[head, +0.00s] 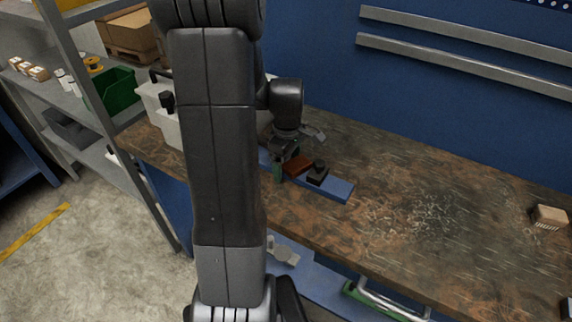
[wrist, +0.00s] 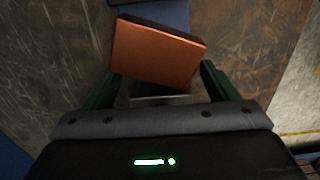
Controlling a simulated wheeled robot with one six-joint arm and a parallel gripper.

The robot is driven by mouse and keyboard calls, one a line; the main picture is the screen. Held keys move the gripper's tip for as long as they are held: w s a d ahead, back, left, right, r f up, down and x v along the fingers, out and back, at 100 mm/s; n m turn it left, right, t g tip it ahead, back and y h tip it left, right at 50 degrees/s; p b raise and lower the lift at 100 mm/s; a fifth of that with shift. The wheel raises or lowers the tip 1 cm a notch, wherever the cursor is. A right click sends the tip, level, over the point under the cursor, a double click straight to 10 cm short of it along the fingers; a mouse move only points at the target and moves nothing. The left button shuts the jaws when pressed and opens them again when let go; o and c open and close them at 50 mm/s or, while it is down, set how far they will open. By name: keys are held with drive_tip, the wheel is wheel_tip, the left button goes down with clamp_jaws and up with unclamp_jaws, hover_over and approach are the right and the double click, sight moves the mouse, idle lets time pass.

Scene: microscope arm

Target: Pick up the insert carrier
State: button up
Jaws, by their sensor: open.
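A copper-brown block (head: 298,165), probably the insert carrier, lies on a long blue strip (head: 338,190) on the workbench. In the wrist view the block (wrist: 158,48) is turned slightly relative to the jaws. My gripper (head: 287,166) is open, with its green fingers low over the strip. In the wrist view my gripper (wrist: 158,84) has one finger on either side of the block's near part. I cannot tell whether the fingers touch it. The strip's far part (wrist: 172,12) shows beyond the block. Its left end in the head view is hidden behind my arm.
A black knobbed piece (head: 318,173) stands on the strip just right of the block. The brown workbench (head: 430,220) is clear to the right, up to a small tan block (head: 549,216). White equipment (head: 160,105) stands at the left end, partly behind my arm.

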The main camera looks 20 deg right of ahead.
drive_tip(key=shift+c, duration=0.4)
drive_tip(key=c, duration=1.4)
drive_tip(key=shift+w+r, duration=0.1)
drive_tip(key=shift+c, duration=0.2)
drive_tip(key=shift+r, duration=0.1)
